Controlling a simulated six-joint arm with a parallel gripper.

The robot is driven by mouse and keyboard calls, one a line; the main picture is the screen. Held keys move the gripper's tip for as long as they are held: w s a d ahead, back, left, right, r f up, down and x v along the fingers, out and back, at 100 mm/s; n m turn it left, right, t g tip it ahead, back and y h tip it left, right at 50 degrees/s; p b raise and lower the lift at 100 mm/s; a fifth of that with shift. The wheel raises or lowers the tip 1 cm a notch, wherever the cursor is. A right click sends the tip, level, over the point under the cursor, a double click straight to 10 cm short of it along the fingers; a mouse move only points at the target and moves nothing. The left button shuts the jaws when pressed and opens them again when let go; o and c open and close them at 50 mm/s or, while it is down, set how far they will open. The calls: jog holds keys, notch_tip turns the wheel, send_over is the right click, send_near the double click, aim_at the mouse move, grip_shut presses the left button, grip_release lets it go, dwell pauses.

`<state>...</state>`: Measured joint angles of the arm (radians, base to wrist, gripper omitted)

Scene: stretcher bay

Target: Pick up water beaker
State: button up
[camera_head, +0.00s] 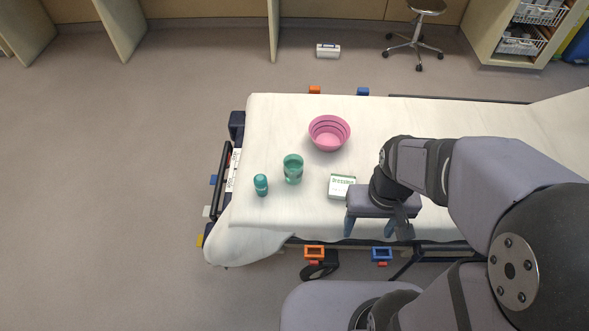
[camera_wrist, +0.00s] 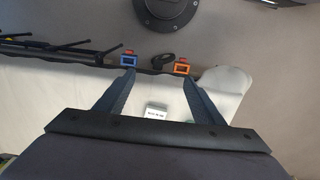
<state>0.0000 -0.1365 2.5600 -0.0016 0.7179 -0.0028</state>
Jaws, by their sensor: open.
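A green translucent beaker (camera_head: 293,168) stands upright on the white stretcher sheet (camera_head: 270,130) in the head view, left of my gripper.
A teal bottle (camera_head: 260,185) stands left of the beaker. A pink bowl (camera_head: 329,132) sits behind it to the right. Orange (camera_head: 314,252) and blue (camera_head: 381,254) buckles line the stretcher's near side. The sheet behind the bottle is clear.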

jog(key=shift+o, duration=1.1)
